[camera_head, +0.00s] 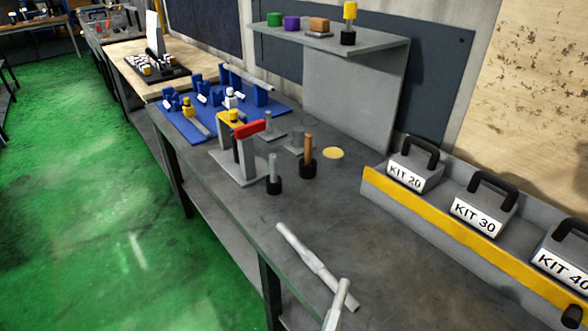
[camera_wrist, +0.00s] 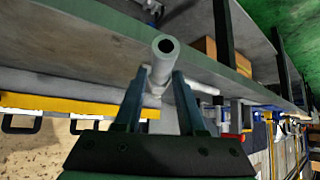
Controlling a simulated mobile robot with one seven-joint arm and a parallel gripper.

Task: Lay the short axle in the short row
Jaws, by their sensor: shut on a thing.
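My gripper (camera_wrist: 160,78) shows only in the wrist view, shut on a light grey axle (camera_wrist: 165,56), whose round end with a dark centre hole faces the camera. I take a pale rod (camera_head: 338,303) at the bottom of the head view to be this axle. Another grey stepped axle (camera_head: 308,255) lies on the bench beside it, and shows behind the fingers in the wrist view (camera_wrist: 204,88). The blue fixture (camera_head: 203,135), with upright blue blocks, stands at the far end of the bench. A grey rod (camera_head: 246,77) lies across its back blocks. I cannot tell which row is short.
A grey stand with a red top (camera_head: 250,129) and upright posts (camera_head: 307,158) stand between the axles and the fixture. A shelf (camera_head: 345,45) overhangs the back. The bench's middle is clear.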

